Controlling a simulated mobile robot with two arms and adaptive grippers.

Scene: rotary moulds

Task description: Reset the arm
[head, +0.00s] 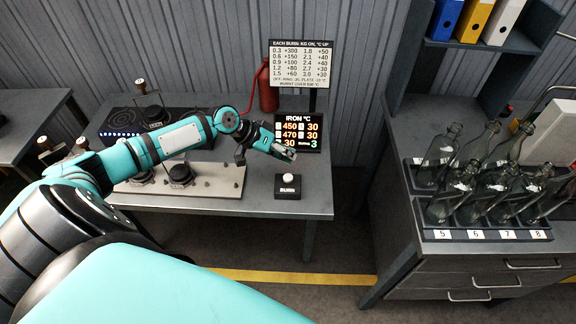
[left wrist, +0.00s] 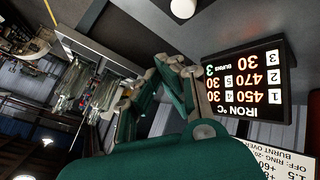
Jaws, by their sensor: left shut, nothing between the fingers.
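My left arm reaches in from the left of the head view over the table. Its gripper (head: 286,153) is shut and empty, in front of the iron temperature display (head: 297,132) and above the black box with a white button labelled BURN (head: 288,186). The gripper's fingers (left wrist: 165,85) also show in the left wrist view, next to the same display (left wrist: 245,82), which appears upside down there. The display reads 450, 470 and several 30s, with a green 3. My right gripper is in neither view.
A metal plate with black round moulds (head: 180,174) lies on the table (head: 250,207) beneath my arm. A sign (head: 301,64) and a red extinguisher (head: 268,92) stand behind. Glass bottles (head: 466,187) stand in numbered racks on the right cabinet. The floor between is clear.

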